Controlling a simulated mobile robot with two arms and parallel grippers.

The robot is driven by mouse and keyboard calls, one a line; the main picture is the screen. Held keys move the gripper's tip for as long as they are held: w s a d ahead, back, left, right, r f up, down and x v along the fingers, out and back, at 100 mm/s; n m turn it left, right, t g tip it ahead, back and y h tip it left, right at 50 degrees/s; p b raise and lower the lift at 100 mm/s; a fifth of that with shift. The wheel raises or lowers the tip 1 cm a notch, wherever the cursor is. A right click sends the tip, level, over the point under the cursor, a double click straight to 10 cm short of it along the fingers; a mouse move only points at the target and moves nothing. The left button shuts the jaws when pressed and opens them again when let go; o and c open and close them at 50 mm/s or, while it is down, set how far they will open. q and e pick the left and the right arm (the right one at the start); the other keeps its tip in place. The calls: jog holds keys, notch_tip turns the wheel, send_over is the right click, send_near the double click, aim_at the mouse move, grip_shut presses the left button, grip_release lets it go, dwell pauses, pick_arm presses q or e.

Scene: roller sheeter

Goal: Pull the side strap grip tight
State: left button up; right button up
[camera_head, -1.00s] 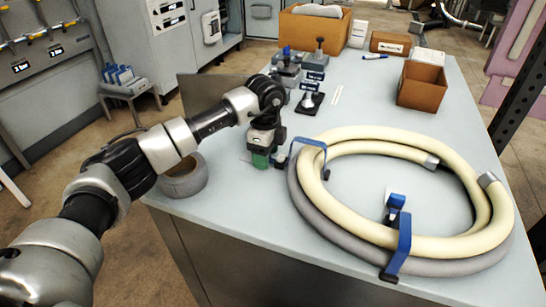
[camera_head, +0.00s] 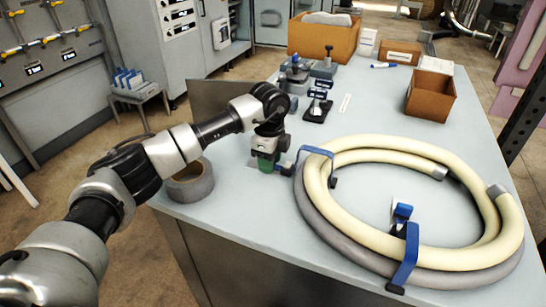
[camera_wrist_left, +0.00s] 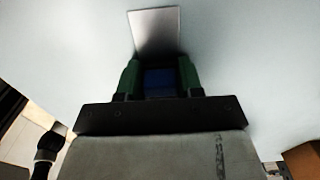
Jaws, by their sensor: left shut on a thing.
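A thick hose coil (camera_head: 455,255), cream above and grey below, lies on the table. A blue side strap (camera_head: 318,151) goes over its left part, with a dark end piece by my left gripper. A second blue strap (camera_head: 405,262) wraps the front of the coil, with a blue and white piece standing up inside. My left gripper (camera_head: 266,163), with green fingers, is low over the table just left of the coil. The join between grip and strap is hidden. My right gripper is out of view.
The grey table (camera_head: 365,105) has free room behind the coil. A tape roll (camera_head: 190,181) sits at its left edge. Small clamps and black parts (camera_head: 317,108) stand behind my gripper. An open cardboard box (camera_head: 430,96) is at the back right.

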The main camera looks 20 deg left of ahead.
aim_at(255, 163)
pick_arm(q)
jog(key=shift+w+a+r, duration=0.1)
jog(key=shift+a, duration=2.05)
jog(key=o, duration=0.9)
notch_tip(255, 163, up, 8)
jog(key=p, duration=0.6)
